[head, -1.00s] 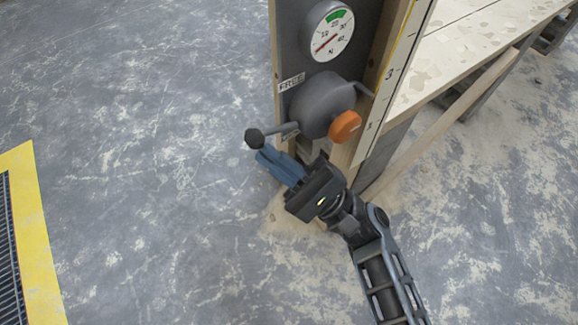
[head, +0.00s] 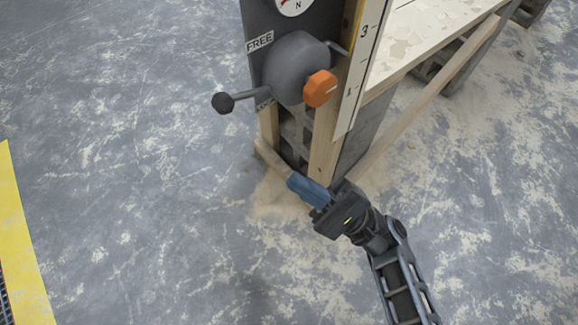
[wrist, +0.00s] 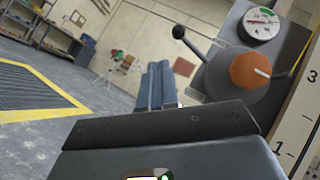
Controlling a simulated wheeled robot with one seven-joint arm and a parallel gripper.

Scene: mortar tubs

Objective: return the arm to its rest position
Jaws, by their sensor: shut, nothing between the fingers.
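My gripper (head: 306,189) is shut and empty, its blue fingers pressed together. In the head view it is low in front of the wooden post, below the grey hub and apart from the lever. The wrist view shows the blue fingers (wrist: 157,85) together, pointing away into the room. My arm runs from the gripper to the lower right of the head view. The grey hub (head: 294,68) has a lever with a black ball knob (head: 222,103) pointing left and an orange knob (head: 320,88) on its front.
The dial gauge (wrist: 261,25) sits above the hub. A scale strip (head: 357,75) runs down the post's right side. A bench (head: 420,40) stands behind at right, with a wooden brace. Yellow floor marking (head: 22,235) lies at far left. The floor left of the post is clear.

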